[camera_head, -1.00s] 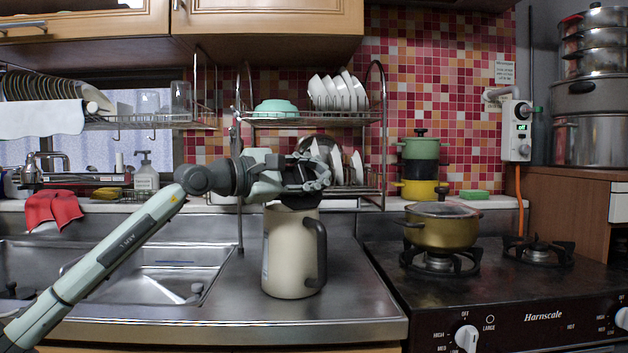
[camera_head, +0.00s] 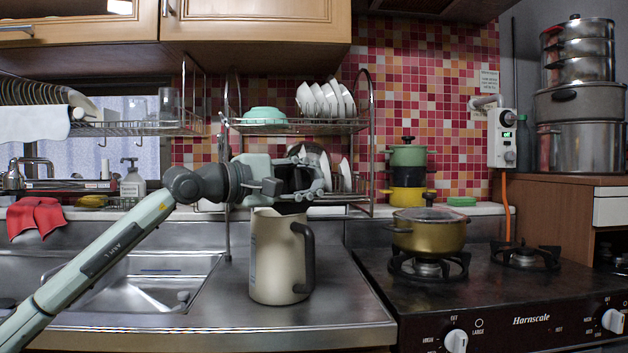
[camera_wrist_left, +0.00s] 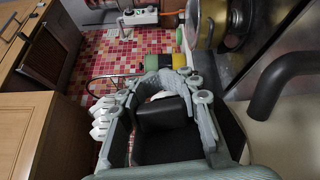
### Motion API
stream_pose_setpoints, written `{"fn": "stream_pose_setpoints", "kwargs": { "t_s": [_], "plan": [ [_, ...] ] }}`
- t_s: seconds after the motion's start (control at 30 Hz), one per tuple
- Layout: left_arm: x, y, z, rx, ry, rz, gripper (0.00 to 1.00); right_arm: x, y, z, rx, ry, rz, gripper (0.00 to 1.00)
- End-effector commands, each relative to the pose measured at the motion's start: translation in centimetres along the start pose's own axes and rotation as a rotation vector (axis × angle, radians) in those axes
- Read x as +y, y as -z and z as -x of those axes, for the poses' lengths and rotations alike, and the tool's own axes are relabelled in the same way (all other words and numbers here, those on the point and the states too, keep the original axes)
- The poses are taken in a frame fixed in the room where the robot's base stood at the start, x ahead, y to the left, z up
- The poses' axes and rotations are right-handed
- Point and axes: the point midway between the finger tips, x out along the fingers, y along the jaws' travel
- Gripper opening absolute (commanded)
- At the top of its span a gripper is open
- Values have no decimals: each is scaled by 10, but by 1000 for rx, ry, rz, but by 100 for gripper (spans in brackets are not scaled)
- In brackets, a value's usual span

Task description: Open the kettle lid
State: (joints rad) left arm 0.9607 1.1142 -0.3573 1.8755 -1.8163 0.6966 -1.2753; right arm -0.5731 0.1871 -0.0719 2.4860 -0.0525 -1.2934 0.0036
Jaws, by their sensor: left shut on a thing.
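The cream kettle (camera_head: 275,262) stands upright on the steel counter, its dark handle (camera_head: 305,255) on the right. My left gripper (camera_head: 305,182) is above its top, shut on the dark kettle lid (camera_head: 290,206). The lid is largely hidden by the fingers in the head view; whether it is fully clear of the rim is hard to tell. In the left wrist view a black part of it (camera_wrist_left: 163,113) shows between the fingers, with the cream kettle body (camera_wrist_left: 285,145) and its handle (camera_wrist_left: 283,82) at the right. My right gripper is not in view.
A dish rack (camera_head: 295,126) with bowls stands close behind the gripper. The sink (camera_head: 145,285) is left of the kettle. A gold pot (camera_head: 428,236) sits on the stove (camera_head: 500,295) at the right. Counter in front of the kettle is clear.

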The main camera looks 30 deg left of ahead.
Motion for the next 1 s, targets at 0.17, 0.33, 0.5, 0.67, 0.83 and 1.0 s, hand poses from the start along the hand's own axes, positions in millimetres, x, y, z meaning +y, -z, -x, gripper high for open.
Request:
{"fn": "stream_pose_setpoints", "kwargs": {
  "t_s": [0.17, 0.33, 0.5, 0.67, 0.83, 1.0],
  "plan": [
    [0, 0, 0, 0, -1, 1, 0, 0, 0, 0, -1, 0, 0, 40],
    [0, 0, 0, 0, 0, 1, 47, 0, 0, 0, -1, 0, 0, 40],
    [0, 0, 0, 0, 0, 2, 57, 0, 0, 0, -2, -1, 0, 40],
    [0, 0, 0, 0, 0, 2, 57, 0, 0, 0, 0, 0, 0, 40],
    [0, 2, 9, 3, 0, 1, 57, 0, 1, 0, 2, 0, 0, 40],
    [-2, 3, 36, 7, 5, -1, 57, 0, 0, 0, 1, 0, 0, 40]
  ]
}}
